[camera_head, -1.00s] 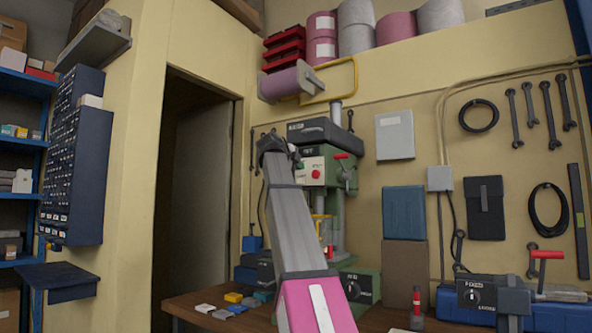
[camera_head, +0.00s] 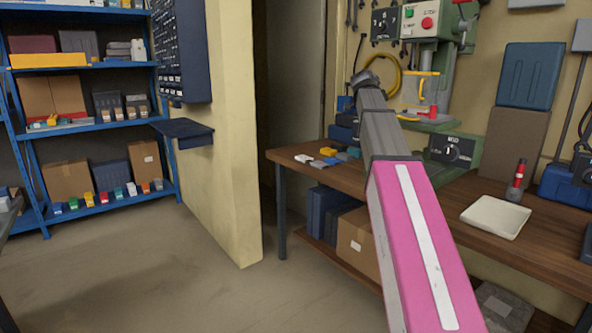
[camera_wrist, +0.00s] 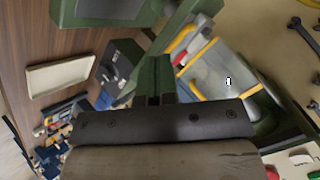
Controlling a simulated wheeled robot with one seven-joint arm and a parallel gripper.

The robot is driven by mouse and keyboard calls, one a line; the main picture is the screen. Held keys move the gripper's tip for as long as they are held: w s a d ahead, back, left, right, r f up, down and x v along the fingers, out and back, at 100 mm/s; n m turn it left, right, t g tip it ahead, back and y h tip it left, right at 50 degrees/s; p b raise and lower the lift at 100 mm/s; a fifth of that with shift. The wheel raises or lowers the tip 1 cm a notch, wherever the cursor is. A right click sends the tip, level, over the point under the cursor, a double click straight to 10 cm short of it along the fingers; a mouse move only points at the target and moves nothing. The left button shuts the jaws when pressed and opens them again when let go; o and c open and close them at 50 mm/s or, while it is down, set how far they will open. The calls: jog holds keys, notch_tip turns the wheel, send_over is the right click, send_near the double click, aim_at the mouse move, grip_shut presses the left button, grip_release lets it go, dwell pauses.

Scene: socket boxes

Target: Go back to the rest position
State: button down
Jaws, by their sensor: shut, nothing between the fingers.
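My arm reaches up from the lower right in the head view, with a pink link nearest and grey links beyond. Its far end (camera_head: 368,80) is near the drill press, and the fingers cannot be made out there. In the wrist view my gripper (camera_wrist: 161,72) shows two dark fingers close together, shut and empty. Beyond them are the green drill press and its clear guard with yellow edges (camera_wrist: 215,70).
A wooden workbench (camera_head: 345,178) holds small coloured boxes (camera_head: 331,152), a white tray (camera_head: 496,217) and a red-topped bottle (camera_head: 517,182). The tray also shows in the wrist view (camera_wrist: 60,76). Blue shelves (camera_head: 110,205) stand at left. The floor (camera_head: 150,270) between is clear.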

jog(key=s+a+f+n+g+y, duration=0.1)
jog(key=s+a+f+n, duration=0.15)
jog(key=f, duration=0.85)
jog(key=s+a+f+n+g+y, duration=0.1)
jog(key=s+f+n, duration=0.25)
jog(key=f, duration=0.75)
jog(key=s+a+f+n+g+y, duration=0.1)
jog(key=s+a+f+n+y, duration=0.15)
jog(key=f, duration=0.75)
jog(key=s+a+f+n+g+y, duration=0.1)
jog(key=s+a+f+n, duration=0.1)
jog(key=s+f, duration=0.5)
jog(key=s+a+f+n+g+y, duration=0.1)
jog(key=s+a+f+n+g, duration=0.1)
jog(key=s+f+n, duration=0.2)
jog(key=s+a+f+n+g+y, duration=0.1)
jog(key=s+f+n, duration=0.3)
jog(key=s+f, duration=0.7)
notch_tip(320, 180, down, 4)
jog(key=shift+a, duration=0.9)
jog(key=shift+s, duration=0.1)
